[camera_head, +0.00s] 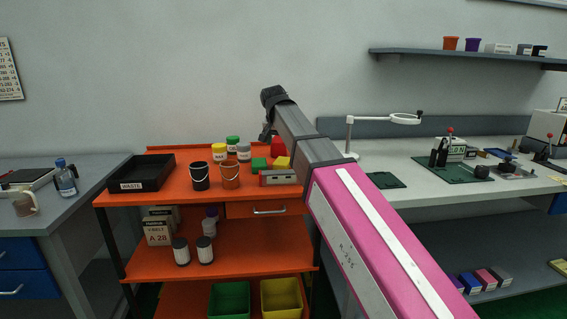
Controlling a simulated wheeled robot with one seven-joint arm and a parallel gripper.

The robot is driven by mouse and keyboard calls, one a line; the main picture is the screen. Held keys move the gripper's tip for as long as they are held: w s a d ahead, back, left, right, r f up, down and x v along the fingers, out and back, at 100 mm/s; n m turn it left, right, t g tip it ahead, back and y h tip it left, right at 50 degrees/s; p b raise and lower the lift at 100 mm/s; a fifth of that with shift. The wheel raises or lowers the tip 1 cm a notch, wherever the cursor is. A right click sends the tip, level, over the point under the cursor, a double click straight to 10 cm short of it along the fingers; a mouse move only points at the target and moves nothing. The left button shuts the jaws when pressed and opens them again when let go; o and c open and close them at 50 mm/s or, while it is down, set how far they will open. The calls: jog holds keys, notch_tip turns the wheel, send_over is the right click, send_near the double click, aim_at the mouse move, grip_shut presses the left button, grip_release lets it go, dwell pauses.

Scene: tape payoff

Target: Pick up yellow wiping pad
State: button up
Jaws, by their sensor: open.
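A small yellow block, which looks like the yellow wiping pad (283,162), lies on the top of the orange cart (165,193), near its right end. It sits between a green block (259,164) and my arm, with a red block (278,147) behind. My arm reaches in from the lower right, and its dark wrist is above and behind the blocks. My gripper (266,134) hangs below the wrist, small and partly hidden by the arm. It is open, apart from the yellow pad. Its fingertips are hard to make out.
A grey box-like tool (278,178) lies just in front of the yellow pad. A black bucket (200,176), an orange bucket (230,175) and several lidded jars (219,152) stand to the left. A black waste tray (142,173) fills the cart's left end. A white bench (400,160) adjoins on the right.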

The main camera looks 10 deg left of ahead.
aim_at(282, 160)
jog(key=x, duration=0.5)
jog(key=shift+w+f, duration=0.1)
jog(key=shift+f, duration=0.1)
jog(key=shift+x, duration=2.45)
jog(key=shift+f, duration=0.25)
jog(key=c, duration=0.7)
jog(key=shift+r, duration=0.1)
jog(key=shift+c, duration=0.2)
jog(key=shift+r, duration=0.55)
jog(key=r, duration=0.2)
jog(key=s+a+r, duration=0.1)
jog(key=r, duration=0.1)
jog(key=shift+a, duration=0.1)
jog(key=s+a+r, duration=0.5)
jog(key=a+r, duration=0.1)
jog(key=a, duration=0.2)
jog(key=shift+s+a, duration=0.25)
jog(key=shift+s, duration=0.15)
